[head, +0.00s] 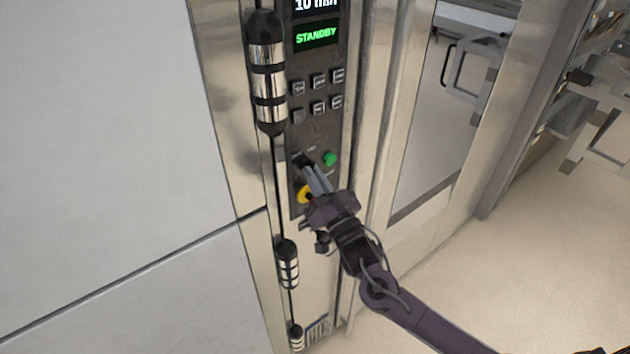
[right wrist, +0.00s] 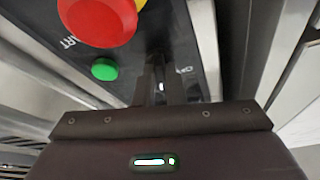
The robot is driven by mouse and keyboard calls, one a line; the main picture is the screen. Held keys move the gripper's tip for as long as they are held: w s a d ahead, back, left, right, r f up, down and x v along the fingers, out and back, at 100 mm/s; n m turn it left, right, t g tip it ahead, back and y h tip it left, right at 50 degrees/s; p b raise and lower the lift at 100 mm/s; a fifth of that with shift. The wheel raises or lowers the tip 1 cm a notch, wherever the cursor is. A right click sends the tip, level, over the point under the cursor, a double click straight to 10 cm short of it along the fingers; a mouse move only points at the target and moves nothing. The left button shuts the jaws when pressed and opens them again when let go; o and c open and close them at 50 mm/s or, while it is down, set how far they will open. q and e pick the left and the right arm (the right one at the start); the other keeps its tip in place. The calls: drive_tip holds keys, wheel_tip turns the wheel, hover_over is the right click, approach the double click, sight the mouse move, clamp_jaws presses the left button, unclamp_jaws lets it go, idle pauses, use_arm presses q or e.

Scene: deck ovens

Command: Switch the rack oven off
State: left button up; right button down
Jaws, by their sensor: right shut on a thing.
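The rack oven's dark control panel (head: 313,128) stands upright in the head view, with a green display (head: 316,35) reading STANDBY. My right gripper (head: 307,168) reaches the lower panel, its narrow fingers shut on a small dark switch (head: 299,160). The fingers hide most of the switch, so I cannot tell its exact position. In the right wrist view the fingers (right wrist: 160,85) point at the panel near white lettering. A green button (head: 330,159) is just right of the fingertips. It also shows in the right wrist view (right wrist: 104,69). My left gripper is not in view.
A yellow-ringed stop button (head: 304,194), with a red cap (right wrist: 98,20), sits close beside the fingers. Several small keys (head: 318,94) are above. A black-and-chrome handle (head: 267,75) stands left of the panel. Clear floor (head: 520,270) lies to the right.

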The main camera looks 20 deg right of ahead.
drive_tip(key=n+y+b, duration=0.1)
drive_tip(key=n, duration=0.2)
drive_tip(key=n+y+b, duration=0.1)
drive_tip(key=n+y, duration=0.1)
drive_tip(key=n, duration=0.2)
drive_tip(key=shift+d+f+g, duration=0.15)
drive_tip(key=shift+d+g, duration=0.05)
drive_tip(key=shift+g, duration=0.2)
drive_tip(key=n+g+y+b, duration=0.1)
drive_tip(key=n, duration=0.2)
drive_tip(key=n+g+y, duration=0.1)
drive_tip(key=n+y, duration=0.1)
drive_tip(key=n, duration=0.1)
drive_tip(key=shift+w+d+n+b, duration=0.1)
drive_tip(key=shift+d+n+b, duration=0.05)
drive_tip(key=shift+n+b, duration=0.25)
drive_tip(key=shift+n+y, duration=0.3)
drive_tip(key=c, duration=1.5)
unclamp_jaws()
drive_tip(key=b+v, duration=0.2)
drive_tip(key=v, duration=0.5)
drive_tip(key=shift+s+d, duration=0.3)
drive_tip(key=shift+s, duration=0.05)
